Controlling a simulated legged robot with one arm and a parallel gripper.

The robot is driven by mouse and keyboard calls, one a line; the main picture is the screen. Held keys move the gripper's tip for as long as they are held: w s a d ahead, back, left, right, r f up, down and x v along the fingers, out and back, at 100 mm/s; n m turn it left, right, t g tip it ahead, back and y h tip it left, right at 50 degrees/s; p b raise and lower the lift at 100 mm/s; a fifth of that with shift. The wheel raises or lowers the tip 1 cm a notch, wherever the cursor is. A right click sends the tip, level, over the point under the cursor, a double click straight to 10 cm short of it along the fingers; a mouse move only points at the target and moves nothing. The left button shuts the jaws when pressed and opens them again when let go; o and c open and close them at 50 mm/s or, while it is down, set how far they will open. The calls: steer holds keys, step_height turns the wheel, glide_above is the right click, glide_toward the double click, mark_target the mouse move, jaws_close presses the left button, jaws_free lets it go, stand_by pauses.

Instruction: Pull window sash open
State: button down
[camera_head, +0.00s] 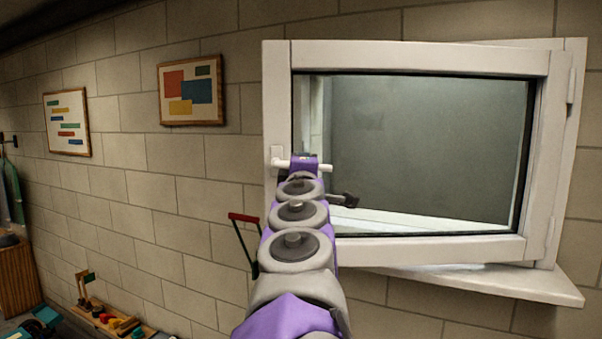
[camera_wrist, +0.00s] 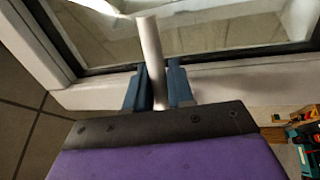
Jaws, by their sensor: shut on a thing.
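The white window sash (camera_head: 420,62) has dark glass and hinges on its right side. It stands a little out from the fixed frame (camera_head: 575,80), ajar. Its white handle (camera_head: 281,164) lies sideways on the left stile and also shows as a pale bar in the wrist view (camera_wrist: 149,45). My gripper (camera_head: 304,164) is at the handle. In the wrist view its two blue-grey fingers (camera_wrist: 158,82) are shut on the handle, one on each side. My arm hides part of the sash's lower left.
A white sill (camera_head: 500,282) juts out below the window. Two framed pictures (camera_head: 190,90) (camera_head: 67,122) hang on the block wall at left. Wooden toys (camera_head: 110,318) lie low at the left, with a red-handled item (camera_head: 243,218) by the wall.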

steer(key=shift+s+f+y, duration=0.1)
steer(key=shift+s+y, duration=0.2)
steer(key=shift+s, duration=0.4)
steer(key=c, duration=1.2)
jaws_free()
steer(key=shift+w+a, duration=0.1)
steer(key=shift+o, duration=0.4)
steer(key=shift+a, duration=0.15)
